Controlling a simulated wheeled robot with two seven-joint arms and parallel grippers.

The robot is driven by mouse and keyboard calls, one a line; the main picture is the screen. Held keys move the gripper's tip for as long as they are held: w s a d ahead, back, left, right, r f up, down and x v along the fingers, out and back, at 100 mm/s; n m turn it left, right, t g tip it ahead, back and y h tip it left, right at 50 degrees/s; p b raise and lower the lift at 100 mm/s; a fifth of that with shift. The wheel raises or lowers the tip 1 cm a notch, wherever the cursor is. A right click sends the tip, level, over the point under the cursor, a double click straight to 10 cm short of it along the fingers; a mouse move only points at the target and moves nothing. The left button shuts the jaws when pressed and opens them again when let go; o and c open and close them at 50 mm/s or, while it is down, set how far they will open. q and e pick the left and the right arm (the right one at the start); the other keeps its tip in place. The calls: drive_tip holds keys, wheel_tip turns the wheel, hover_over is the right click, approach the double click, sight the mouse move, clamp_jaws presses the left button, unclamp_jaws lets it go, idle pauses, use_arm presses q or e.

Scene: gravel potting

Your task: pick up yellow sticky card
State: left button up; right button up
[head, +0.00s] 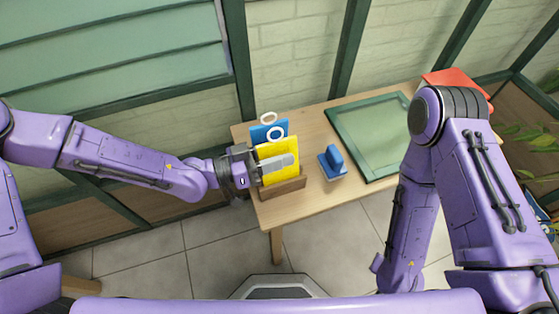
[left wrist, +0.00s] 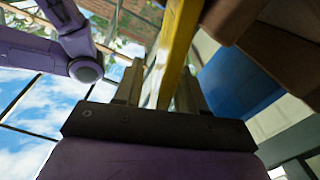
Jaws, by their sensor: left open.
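My right gripper does not show; only my right arm is in view.
A blue block with an upright grip (head: 333,162) stands right of the holder on the wooden table (head: 310,196). A green-framed pane (head: 365,135) lies further right. A red object (head: 458,80) is partly hidden behind my right arm. The wall is close behind.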

sight(278, 149)
use_arm(q)
clamp_jaws()
drive_tip(key=shift+r, duration=0.3)
wheel_tip(278, 149, up, 2)
drive_tip(key=shift+r+p, duration=0.2)
drive_tip(key=shift+p, duration=0.15)
drive_tip(key=s+d+r+p, duration=0.5)
drive_tip(key=s+d+r, duration=0.3)
drive_tip(key=s+r, duration=0.2)
drive_tip(key=shift+s+p, duration=0.35)
drive_tip(key=shift+s, duration=0.4)
